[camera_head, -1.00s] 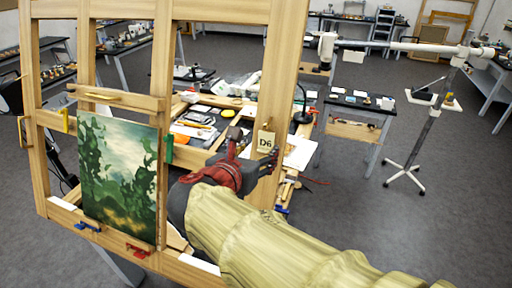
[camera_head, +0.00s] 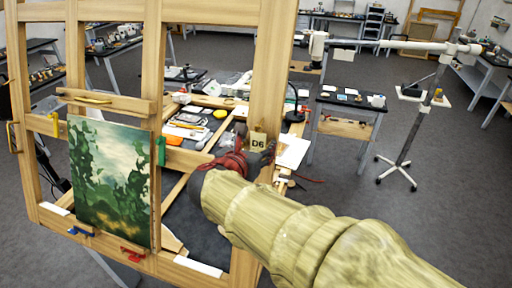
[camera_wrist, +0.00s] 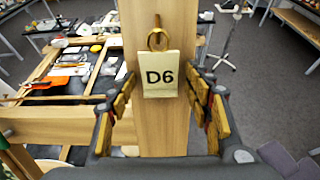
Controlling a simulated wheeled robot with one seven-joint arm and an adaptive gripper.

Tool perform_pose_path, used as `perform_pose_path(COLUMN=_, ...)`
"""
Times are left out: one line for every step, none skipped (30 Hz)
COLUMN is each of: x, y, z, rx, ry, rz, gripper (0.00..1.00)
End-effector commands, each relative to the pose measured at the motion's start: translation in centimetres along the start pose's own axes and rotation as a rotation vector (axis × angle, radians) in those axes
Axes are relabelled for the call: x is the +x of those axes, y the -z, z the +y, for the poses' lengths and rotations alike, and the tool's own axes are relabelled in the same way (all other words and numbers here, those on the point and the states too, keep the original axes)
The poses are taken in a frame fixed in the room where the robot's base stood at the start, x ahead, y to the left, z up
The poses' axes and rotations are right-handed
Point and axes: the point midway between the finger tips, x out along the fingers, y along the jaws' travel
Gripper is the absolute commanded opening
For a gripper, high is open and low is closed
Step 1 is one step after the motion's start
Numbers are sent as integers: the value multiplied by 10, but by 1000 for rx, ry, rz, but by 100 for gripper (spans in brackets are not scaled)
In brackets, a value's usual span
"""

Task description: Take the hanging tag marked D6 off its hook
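The cream tag marked D6 (camera_wrist: 161,75) hangs from a brass hook (camera_wrist: 158,38) on the front of a wooden easel post (camera_wrist: 178,20). In the head view the tag (camera_head: 258,141) shows on the right post, just beyond my forearm. My gripper (camera_wrist: 163,108) is open in the wrist view, with a padded finger on each side of the tag and post. The fingers look apart from the tag; how far they are from it in depth I cannot tell. In the head view my gripper (camera_head: 252,155) is partly hidden behind my sleeved arm.
A green landscape painting (camera_head: 112,180) stands on the easel at left, held by coloured clips. A crossbar (camera_wrist: 65,126) runs left from the post. A cluttered worktable (camera_head: 205,115) is behind it. Right of the post is open floor with a wheeled stand (camera_head: 402,140).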

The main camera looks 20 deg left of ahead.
Motion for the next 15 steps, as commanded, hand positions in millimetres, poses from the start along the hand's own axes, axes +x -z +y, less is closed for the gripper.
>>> perform_pose_path(x=0, y=0, z=0, rx=0, ry=0, rz=0, gripper=46)
perform_pose_path(x=0, y=0, z=0, rx=0, ry=0, rz=0, gripper=44)
perform_pose_path(x=0, y=0, z=0, rx=0, ry=0, rz=0, gripper=42)
perform_pose_path(x=0, y=0, z=0, rx=0, ry=0, rz=0, gripper=40)
perform_pose_path(x=0, y=0, z=0, rx=0, ry=0, rz=0, gripper=38)
perform_pose_path(x=0, y=0, z=0, rx=0, ry=0, rz=0, gripper=36)
perform_pose_path(x=0, y=0, z=0, rx=0, ry=0, rz=0, gripper=34)
perform_pose_path(x=0, y=0, z=0, rx=0, ry=0, rz=0, gripper=33)
perform_pose_path(x=0, y=0, z=0, rx=0, ry=0, rz=0, gripper=30)
perform_pose_path(x=0, y=0, z=0, rx=0, ry=0, rz=0, gripper=29)
perform_pose_path(x=0, y=0, z=0, rx=0, ry=0, rz=0, gripper=27)
perform_pose_path(x=0, y=0, z=0, rx=0, ry=0, rz=0, gripper=25)
perform_pose_path(x=0, y=0, z=0, rx=0, ry=0, rz=0, gripper=23)
perform_pose_path(x=0, y=0, z=0, rx=0, ry=0, rz=0, gripper=21)
perform_pose_path(x=0, y=0, z=0, rx=0, ry=0, rz=0, gripper=19)
